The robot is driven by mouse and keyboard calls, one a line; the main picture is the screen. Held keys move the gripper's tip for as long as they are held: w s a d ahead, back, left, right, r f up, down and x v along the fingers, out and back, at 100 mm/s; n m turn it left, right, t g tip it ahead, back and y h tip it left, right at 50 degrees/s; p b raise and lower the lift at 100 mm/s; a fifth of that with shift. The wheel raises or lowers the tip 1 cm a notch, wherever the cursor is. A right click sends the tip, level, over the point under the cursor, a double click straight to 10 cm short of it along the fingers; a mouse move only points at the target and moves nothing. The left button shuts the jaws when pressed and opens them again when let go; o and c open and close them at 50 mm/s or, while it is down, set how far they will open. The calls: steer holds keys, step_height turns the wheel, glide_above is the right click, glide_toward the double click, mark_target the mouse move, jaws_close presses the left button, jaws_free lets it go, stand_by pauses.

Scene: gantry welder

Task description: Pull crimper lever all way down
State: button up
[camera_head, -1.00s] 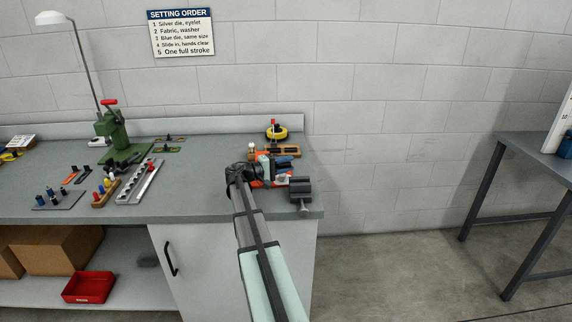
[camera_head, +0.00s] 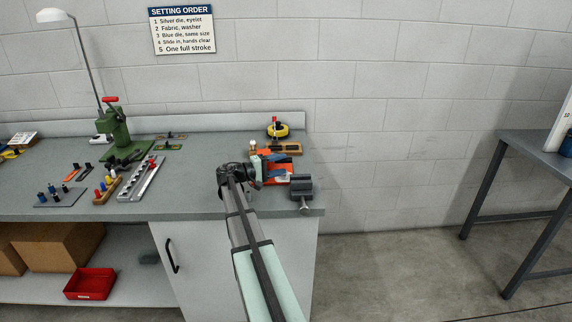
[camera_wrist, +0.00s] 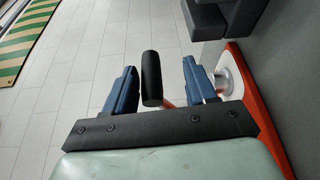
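An orange-red bench tool, which I take to be the crimper (camera_head: 284,175), sits near the right end of the workbench, partly hidden by my gripper. In the wrist view, its orange-red base (camera_wrist: 262,135) is at the right. A black cylindrical lever grip (camera_wrist: 151,78) on a thin reddish rod stands between the two blue fingers of my gripper (camera_wrist: 159,72). Gaps show on both sides of the grip, so the fingers are open and appear not to touch it. In the head view, my gripper (camera_head: 264,168) is beside the crimper, and the lever is hard to make out.
A dark vise (camera_head: 301,186) stands close to the right of the crimper at the bench edge. A wooden block (camera_head: 287,148) and a yellow tape roll (camera_head: 278,131) lie behind. A green press (camera_head: 117,132) with a red handle stands at left. Bare bench (camera_head: 190,185) lies left of my arm.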

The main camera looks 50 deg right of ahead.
steer(key=v, duration=1)
steer(key=shift+a+f, duration=0.1)
steer(key=shift+a, duration=0.05)
